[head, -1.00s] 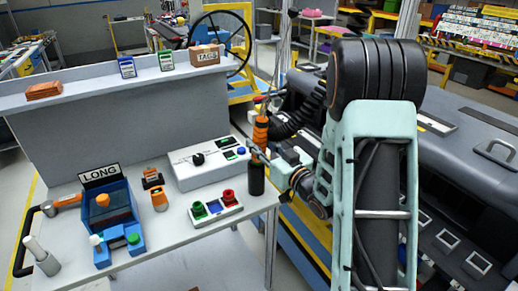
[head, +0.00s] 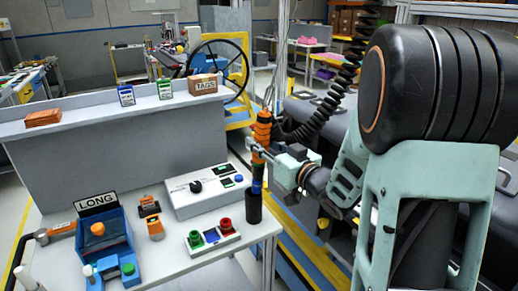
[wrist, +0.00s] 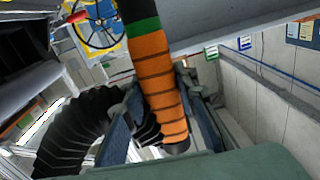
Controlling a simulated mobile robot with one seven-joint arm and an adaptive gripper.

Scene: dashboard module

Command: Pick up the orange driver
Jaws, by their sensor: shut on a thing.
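In the wrist view, the orange driver (wrist: 160,85) runs between the two fingers of my gripper (wrist: 160,115), with a green band and a black part above. Below it, in the head view, a black cylindrical holder (head: 254,208) stands at the table's right edge. The driver is in line above the holder; I cannot tell whether its tip is still inside.
A black coiled hose (head: 345,70) hangs behind my gripper. The table holds a white control box (head: 182,208), a button panel (head: 200,246), a blue LONG bin (head: 120,225) and a small orange tool (head: 155,226). A grey shelf (head: 75,128) stands behind. A yellow-edged aisle lies to the right.

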